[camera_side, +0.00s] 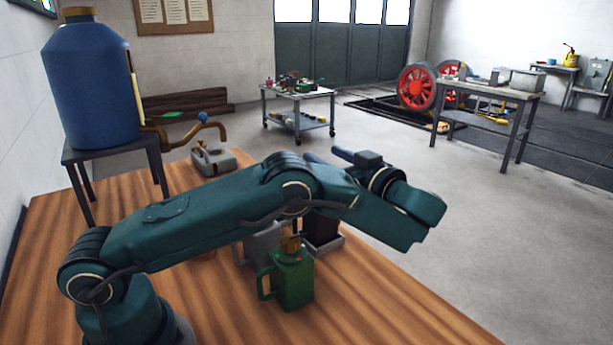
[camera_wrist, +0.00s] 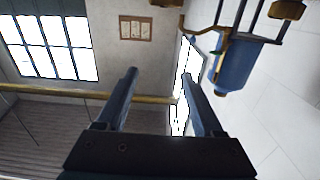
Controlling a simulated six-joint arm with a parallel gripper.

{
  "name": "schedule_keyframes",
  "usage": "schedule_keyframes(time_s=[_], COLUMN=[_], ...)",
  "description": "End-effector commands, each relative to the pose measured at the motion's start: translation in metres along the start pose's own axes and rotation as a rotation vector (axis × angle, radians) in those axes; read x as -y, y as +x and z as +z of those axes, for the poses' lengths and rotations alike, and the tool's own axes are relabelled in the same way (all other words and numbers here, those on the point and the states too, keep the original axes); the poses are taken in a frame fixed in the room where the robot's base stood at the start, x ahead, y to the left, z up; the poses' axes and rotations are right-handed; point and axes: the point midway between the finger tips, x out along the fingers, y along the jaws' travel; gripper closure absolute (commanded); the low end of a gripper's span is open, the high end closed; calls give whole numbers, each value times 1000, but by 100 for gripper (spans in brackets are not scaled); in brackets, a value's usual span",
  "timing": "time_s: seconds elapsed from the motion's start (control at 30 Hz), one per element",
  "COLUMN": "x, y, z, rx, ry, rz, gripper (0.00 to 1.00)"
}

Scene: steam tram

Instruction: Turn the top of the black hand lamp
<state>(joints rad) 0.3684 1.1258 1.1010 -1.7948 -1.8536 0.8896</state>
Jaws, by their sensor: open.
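My gripper (camera_wrist: 159,76) is open in the wrist view, with nothing between its two dark blue fingers. In the side view my gripper (camera_side: 345,155) is raised above the bench and points toward the back left. A dark, boxy object (camera_side: 322,232) stands on the wooden bench below my arm; it looks like the black hand lamp. My arm hides its top, and a green can covers part of its front. My gripper is well above it and apart from it. The lamp does not show in the wrist view.
The green can (camera_side: 292,275) with a handle and a grey can (camera_side: 262,243) stand close beside the dark object. A grey metal part (camera_side: 222,162) lies at the bench's back. A blue tank (camera_side: 95,85) stands on a stool at left. The bench's right front (camera_side: 390,310) is clear.

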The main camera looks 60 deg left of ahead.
Motion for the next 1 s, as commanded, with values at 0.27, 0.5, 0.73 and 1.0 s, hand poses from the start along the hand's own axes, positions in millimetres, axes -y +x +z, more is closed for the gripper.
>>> schedule_keyframes(time_s=[0.27, 0.5, 0.73, 1.0], x=[-1, -1, -1, -1], y=[1, 8, 34, 53], z=[74, 88, 87, 87], rx=[-1, 0, 1, 1], ry=[-1, -5, -6, -6], rz=[0, -1, -3, 0], gripper=[31, 31, 31, 31])
